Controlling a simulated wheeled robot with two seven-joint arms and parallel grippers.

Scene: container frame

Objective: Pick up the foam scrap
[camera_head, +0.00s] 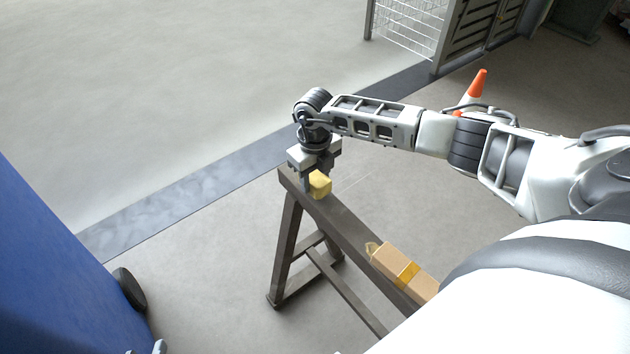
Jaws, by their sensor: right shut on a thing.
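The foam scrap (320,184) is a small yellow block at the far end of a dark sawhorse-like beam (345,226). My right gripper (313,180) points down over that end of the beam and is shut on the foam scrap. The fingers hide part of the scrap. I cannot tell whether the scrap still touches the beam. My left gripper does not show clearly in this view.
A cardboard box with yellow tape (404,268) lies on the nearer part of the beam. A blue object (60,270) with a black wheel stands at the left. An orange and white cone (474,90) stands behind my right arm. Open floor lies beyond the beam.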

